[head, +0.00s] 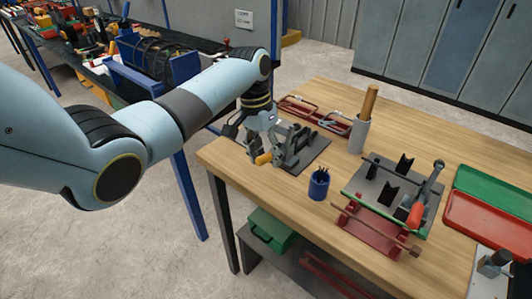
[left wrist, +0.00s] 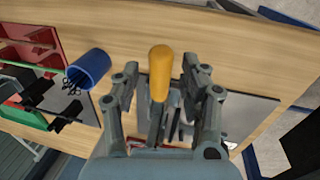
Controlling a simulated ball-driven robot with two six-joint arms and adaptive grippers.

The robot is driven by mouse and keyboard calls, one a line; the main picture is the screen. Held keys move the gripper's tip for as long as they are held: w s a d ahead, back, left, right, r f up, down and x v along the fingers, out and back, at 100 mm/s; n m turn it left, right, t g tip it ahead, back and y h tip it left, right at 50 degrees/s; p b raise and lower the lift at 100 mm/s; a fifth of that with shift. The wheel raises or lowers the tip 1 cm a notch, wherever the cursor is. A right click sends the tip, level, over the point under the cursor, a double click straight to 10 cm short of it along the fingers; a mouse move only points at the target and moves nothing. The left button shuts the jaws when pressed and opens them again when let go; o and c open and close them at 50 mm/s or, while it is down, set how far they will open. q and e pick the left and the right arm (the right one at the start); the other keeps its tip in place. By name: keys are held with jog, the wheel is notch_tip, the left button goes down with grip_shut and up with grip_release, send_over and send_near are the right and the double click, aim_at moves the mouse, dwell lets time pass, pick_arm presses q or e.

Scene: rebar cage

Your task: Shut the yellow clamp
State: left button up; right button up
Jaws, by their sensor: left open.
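The yellow clamp handle (head: 264,158) belongs to a grey toggle clamp on a dark plate (head: 312,155) at the table's left part. In the left wrist view the yellow handle (left wrist: 160,72) points up the picture, between the fingers. My left gripper (head: 262,151) is open around the handle, with a gap visible on both sides in the left wrist view (left wrist: 160,80). The clamp's grey body is partly hidden by the gripper. My right gripper is not in view.
A blue cup (head: 319,184) with dark pieces stands close to the right of the clamp. A grey holder with a wooden handle (head: 369,103) stands behind. A second fixture (head: 395,190) has a red-handled clamp (head: 415,213). Red and green trays (head: 492,225) lie at the right.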

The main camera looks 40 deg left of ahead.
pick_arm(q)
grip_shut()
